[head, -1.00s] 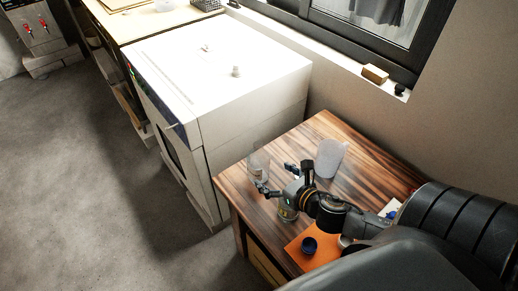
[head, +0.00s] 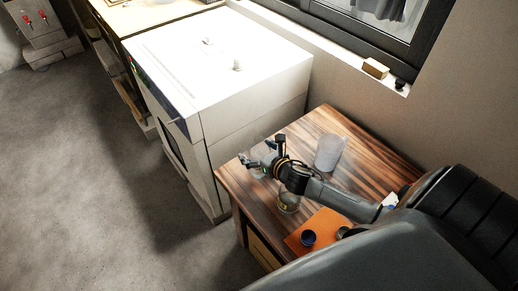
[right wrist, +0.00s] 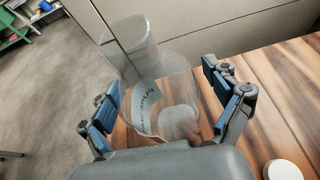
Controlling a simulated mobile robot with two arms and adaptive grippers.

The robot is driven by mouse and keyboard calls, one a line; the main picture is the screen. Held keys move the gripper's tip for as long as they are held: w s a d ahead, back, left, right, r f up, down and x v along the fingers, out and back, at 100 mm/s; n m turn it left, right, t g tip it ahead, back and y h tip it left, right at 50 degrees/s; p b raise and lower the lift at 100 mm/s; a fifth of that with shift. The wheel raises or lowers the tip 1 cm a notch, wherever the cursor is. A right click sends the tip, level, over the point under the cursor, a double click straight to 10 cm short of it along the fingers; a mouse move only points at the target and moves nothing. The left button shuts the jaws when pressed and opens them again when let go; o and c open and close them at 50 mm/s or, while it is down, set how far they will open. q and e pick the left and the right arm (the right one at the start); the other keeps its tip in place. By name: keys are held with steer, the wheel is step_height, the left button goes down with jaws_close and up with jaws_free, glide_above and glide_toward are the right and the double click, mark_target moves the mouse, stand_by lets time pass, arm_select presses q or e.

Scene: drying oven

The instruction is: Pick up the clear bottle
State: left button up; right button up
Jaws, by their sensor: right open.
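The clear bottle (right wrist: 160,95) is transparent with a printed label and stands on the wooden table. In the right wrist view it sits between the two spread fingers of my right gripper (right wrist: 168,105), with a gap visible on the right side. In the head view the bottle (head: 258,160) is at the table's left corner, partly hidden by my right gripper (head: 265,158). The right gripper is open. My left gripper is not in view.
A translucent beaker (head: 329,152) and a small jar (head: 288,202) stand on the wooden table (head: 330,118). A blue cup (head: 308,238) is on an orange mat (head: 321,222). The white oven (head: 215,85) stands close to the table's left side.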

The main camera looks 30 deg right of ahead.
steer(key=shift+x, duration=1.1)
steer(key=c, duration=1.4)
